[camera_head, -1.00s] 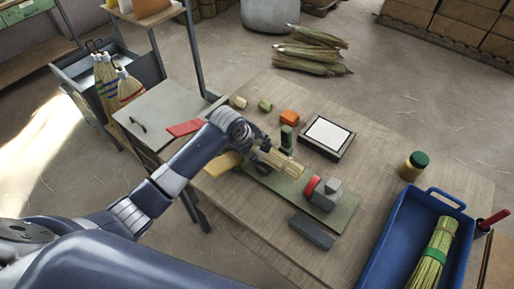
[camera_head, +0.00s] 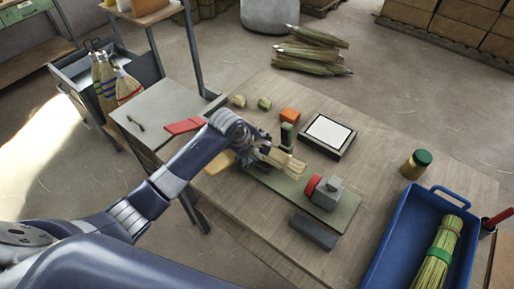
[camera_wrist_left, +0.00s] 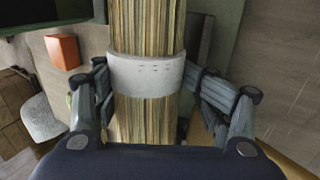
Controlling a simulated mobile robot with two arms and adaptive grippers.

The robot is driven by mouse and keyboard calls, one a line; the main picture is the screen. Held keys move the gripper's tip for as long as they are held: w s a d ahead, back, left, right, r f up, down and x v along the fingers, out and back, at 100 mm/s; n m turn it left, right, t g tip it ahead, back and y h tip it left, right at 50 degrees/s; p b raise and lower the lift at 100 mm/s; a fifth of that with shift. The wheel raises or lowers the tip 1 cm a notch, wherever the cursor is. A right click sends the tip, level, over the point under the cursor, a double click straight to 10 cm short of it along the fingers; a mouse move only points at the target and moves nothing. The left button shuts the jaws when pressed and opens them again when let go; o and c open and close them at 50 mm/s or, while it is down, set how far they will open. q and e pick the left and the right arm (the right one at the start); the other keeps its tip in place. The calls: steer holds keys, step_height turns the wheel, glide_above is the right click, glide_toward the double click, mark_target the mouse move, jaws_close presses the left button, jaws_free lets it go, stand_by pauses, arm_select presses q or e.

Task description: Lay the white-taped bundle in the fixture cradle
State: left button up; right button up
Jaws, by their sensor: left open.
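The white-taped bundle (camera_wrist_left: 146,75) is a sheaf of pale straw with a white band. It runs lengthwise through the left wrist view; its straw end (camera_head: 284,161) shows over the fixture in the head view. My left gripper (camera_wrist_left: 148,88) is open, with one finger on each side of the bundle at the band. The fixture (camera_head: 337,213) has a green base plate, a dark green upright (camera_head: 287,136) and a grey and red block (camera_head: 325,191). My gripper and the bundle hide the cradle, so I cannot tell whether the bundle rests in it. My right gripper is out of view.
An orange block (camera_head: 289,115), a framed white panel (camera_head: 328,132) and a dark grey bar (camera_head: 313,232) lie around the fixture. A blue tray (camera_head: 382,249) with a green-banded bundle (camera_head: 438,252) and a green-lidded jar (camera_head: 416,165) stand to the right.

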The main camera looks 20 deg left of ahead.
arm_select(q)
steer(key=shift+s+a+r, duration=0.1)
steer(key=shift+s+r, duration=0.05)
steer(key=shift+r, duration=0.35)
steer(key=v, duration=1.1)
